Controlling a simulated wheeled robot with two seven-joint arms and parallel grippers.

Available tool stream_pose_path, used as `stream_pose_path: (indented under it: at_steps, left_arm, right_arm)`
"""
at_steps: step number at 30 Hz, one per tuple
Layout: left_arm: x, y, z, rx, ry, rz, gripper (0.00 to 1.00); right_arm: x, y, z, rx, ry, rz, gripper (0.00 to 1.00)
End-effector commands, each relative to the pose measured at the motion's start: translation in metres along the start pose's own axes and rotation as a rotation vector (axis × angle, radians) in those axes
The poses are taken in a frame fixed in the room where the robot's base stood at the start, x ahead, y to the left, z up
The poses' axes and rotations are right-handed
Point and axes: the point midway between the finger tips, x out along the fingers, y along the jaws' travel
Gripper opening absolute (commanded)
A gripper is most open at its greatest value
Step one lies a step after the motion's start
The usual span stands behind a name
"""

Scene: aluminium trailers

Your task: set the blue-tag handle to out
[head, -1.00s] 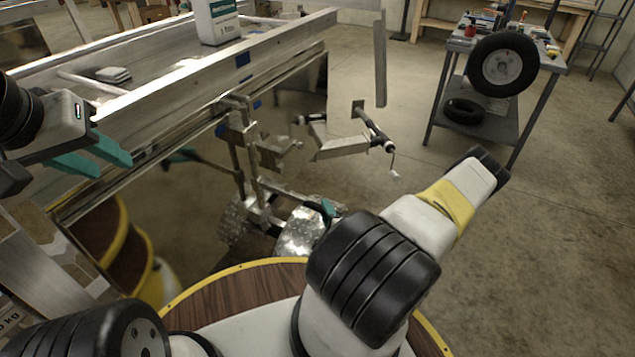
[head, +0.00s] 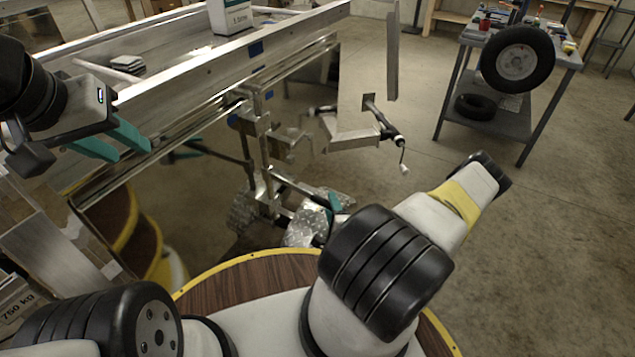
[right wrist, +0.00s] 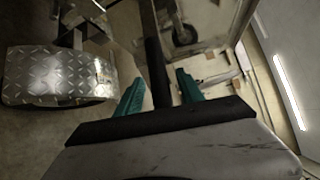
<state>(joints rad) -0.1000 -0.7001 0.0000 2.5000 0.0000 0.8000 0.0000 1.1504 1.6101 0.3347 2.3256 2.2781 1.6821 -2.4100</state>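In the right wrist view the teal fingers of my right gripper (right wrist: 158,92) are apart. A dark bar (right wrist: 154,55) lies in line with the gap, with space on both sides; I cannot tell its depth. My left gripper (head: 118,140) is open and empty beside the trailer.
The trailer's shiny side (head: 150,175) mirrors nearby things. A jockey crank (head: 403,155) sticks out at right of the post. A tread-plate fender (head: 305,226) is low beside my right gripper. A wheel (head: 517,58) stands on a grey cart (head: 500,122). The floor at right is clear.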

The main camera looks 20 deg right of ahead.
Motion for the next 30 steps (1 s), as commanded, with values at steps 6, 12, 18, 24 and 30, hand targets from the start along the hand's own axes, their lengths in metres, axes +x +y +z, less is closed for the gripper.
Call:
stream_pose_path:
  at_steps: [6,12,18,24,30]
  left_arm:
    - [0.000,0.000,0.000,0.000,0.000,0.000,0.36]
    - [0.000,0.000,0.000,0.000,0.000,0.000,0.36]
    - [0.000,0.000,0.000,0.000,0.000,0.000,0.36]
    - [0.000,0.000,0.000,0.000,0.000,0.000,0.36]
    - [0.000,0.000,0.000,0.000,0.000,0.000,0.36]
  right_arm:
    - [-0.003,0.000,0.000,0.000,0.000,0.001,0.45]
    - [-0.031,0.000,0.000,0.001,-0.001,0.003,0.45]
    - [-0.063,0.001,0.000,0.001,0.000,0.003,0.45]
    - [-0.077,0.000,0.000,0.000,0.001,0.001,0.45]
    - [-0.078,0.000,0.000,0.000,0.000,0.000,0.45]
